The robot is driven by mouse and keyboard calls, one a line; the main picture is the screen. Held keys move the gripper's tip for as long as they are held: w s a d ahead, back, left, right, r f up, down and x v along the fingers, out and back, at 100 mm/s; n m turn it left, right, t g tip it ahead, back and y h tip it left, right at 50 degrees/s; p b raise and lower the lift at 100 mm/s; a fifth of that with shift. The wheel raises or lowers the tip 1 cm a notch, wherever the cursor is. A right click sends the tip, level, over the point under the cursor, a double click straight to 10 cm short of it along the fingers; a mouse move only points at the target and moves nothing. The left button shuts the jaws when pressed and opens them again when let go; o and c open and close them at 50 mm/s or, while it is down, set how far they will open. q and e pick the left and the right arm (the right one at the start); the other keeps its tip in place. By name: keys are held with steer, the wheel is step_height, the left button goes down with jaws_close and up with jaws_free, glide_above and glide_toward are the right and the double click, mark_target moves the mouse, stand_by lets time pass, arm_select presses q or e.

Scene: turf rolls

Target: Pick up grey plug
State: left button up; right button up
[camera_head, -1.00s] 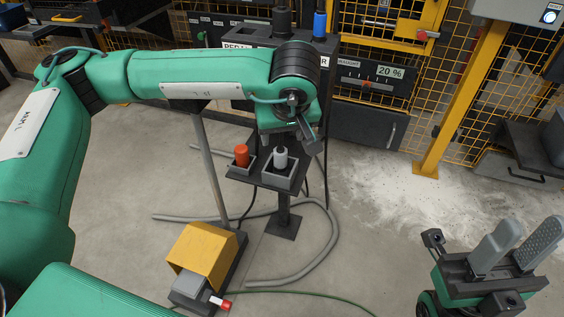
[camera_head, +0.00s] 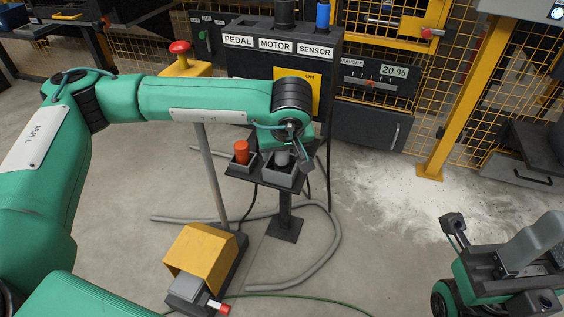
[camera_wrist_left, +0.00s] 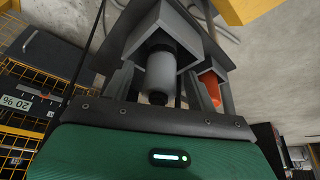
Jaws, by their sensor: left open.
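The grey plug (camera_head: 281,157) stands upright in the right one of two small dark trays on a post stand, partly hidden by my left gripper. My left gripper (camera_head: 301,162) is open, directly over and beside this plug. In the left wrist view the grey plug (camera_wrist_left: 160,72) shows just past the palm, between the dark fingers. I cannot tell whether the fingers touch it. My right gripper (camera_head: 545,250) is at the lower right, cut by the picture edge, empty, with its fingers apart.
A red plug (camera_head: 242,151) stands in the left tray, close beside. Behind is a dark cabinet (camera_head: 262,60) labelled PEDAL, MOTOR, SENSOR, with a blue plug (camera_head: 323,16) on top. A yellow pedal housing (camera_head: 204,247) and a grey hose lie on the floor.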

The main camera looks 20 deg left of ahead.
arm_select(q)
steer(key=c, duration=1.1)
